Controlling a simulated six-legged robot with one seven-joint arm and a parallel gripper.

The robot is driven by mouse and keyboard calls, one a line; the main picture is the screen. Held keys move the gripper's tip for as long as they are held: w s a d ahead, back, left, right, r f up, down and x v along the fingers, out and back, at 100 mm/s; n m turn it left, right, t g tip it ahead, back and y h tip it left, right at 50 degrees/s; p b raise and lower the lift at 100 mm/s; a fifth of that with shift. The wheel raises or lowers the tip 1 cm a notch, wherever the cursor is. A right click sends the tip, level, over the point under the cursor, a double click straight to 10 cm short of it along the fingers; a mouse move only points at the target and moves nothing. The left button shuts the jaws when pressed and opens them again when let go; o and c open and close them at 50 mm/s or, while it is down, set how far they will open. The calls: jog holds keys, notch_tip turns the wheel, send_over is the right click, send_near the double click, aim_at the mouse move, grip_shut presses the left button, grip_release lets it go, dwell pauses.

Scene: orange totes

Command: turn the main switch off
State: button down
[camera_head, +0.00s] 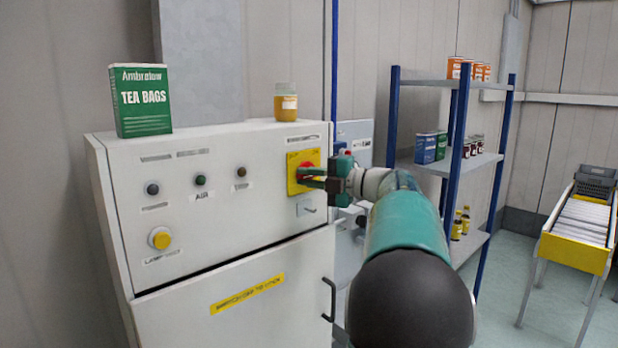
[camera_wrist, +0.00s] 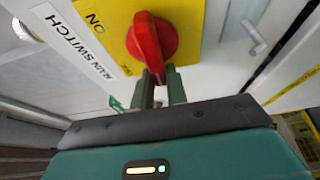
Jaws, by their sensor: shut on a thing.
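The main switch is a red rotary handle (camera_wrist: 151,38) on a yellow plate (camera_wrist: 185,14), with a white "MAIN SWITCH" label (camera_wrist: 73,38) beside it. "ON" is readable on the plate; another small mark near the lower corner is not. The handle also shows in the head view (camera_head: 306,172), on the cabinet front, partly hidden by my fingers. My gripper (camera_head: 312,177) reaches in from the right and is shut on the handle. In the wrist view its two fingers (camera_wrist: 160,76) meet the handle's near end.
The white cabinet (camera_head: 225,235) carries small knobs, a yellow lamp button (camera_head: 160,238) and a door handle (camera_head: 329,299). A tea bags box (camera_head: 141,100) and a jar (camera_head: 286,102) stand on top. A shelf rack (camera_head: 440,166) and a yellow conveyor (camera_head: 575,250) are at right.

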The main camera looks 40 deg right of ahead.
jog(key=c, duration=1.4)
grip_release()
jog(key=v, duration=1.4)
jog(key=shift+w+a, duration=0.1)
